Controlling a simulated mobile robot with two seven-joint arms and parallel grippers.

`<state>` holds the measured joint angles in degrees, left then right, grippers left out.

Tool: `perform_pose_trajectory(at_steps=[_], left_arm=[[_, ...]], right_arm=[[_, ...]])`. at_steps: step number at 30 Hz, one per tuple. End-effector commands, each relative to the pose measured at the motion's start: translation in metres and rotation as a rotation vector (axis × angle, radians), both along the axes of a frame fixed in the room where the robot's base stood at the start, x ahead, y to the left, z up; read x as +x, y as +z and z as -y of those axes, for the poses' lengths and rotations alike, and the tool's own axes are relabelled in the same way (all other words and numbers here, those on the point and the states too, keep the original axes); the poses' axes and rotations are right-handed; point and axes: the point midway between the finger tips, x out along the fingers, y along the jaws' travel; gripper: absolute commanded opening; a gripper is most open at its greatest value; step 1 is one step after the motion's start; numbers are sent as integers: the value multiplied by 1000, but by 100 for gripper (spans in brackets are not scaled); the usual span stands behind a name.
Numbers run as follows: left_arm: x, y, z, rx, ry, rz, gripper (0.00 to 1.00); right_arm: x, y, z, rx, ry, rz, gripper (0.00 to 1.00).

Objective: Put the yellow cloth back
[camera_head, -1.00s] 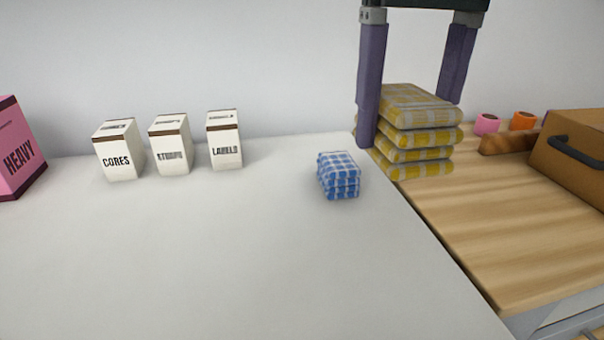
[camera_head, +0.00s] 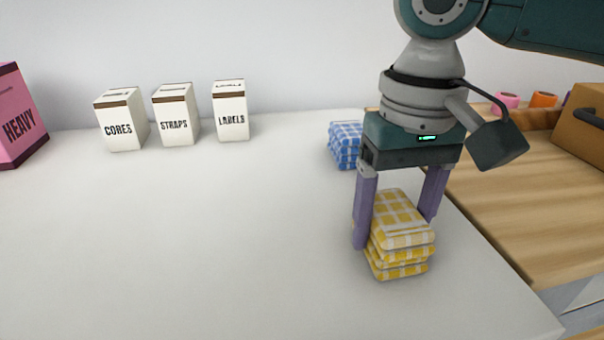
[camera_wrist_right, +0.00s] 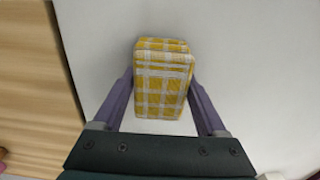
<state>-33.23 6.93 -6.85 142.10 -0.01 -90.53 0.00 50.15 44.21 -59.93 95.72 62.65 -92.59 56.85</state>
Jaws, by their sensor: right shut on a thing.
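The yellow cloth (camera_head: 400,225) is a folded yellow-and-white checked stack over the white tabletop near its right edge. My right gripper (camera_head: 395,225) points down with its two purple fingers on either side of the cloth, shut on it. In the right wrist view the cloth (camera_wrist_right: 162,85) sits between the fingers, with white surface around it. I cannot tell whether its underside touches the tabletop. A blue checked folded cloth (camera_head: 344,145) lies farther back, partly hidden behind my right gripper. My left gripper is not in view.
White boxes marked CORES (camera_head: 120,122), STRAPS (camera_head: 175,115) and LABELS (camera_head: 230,112) stand at the back. A pink HEAVY box (camera_head: 20,115) is far left. A wooden surface (camera_head: 500,210) with a brown case (camera_head: 580,130) lies right. The white table's (camera_head: 200,240) front is clear.

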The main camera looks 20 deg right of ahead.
Motion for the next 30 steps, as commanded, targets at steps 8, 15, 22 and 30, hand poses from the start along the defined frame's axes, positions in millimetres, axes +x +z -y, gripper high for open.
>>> perform_pose_trajectory(at_steps=[8,15,22,30], left_arm=[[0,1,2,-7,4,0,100],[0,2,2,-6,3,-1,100],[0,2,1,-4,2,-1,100],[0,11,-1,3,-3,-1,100]], right_arm=[[0,0,0,0,0,-1,22],[0,-2,0,0,0,0,94],[0,-2,0,0,0,0,100],[1,25,0,1,0,3,100]])
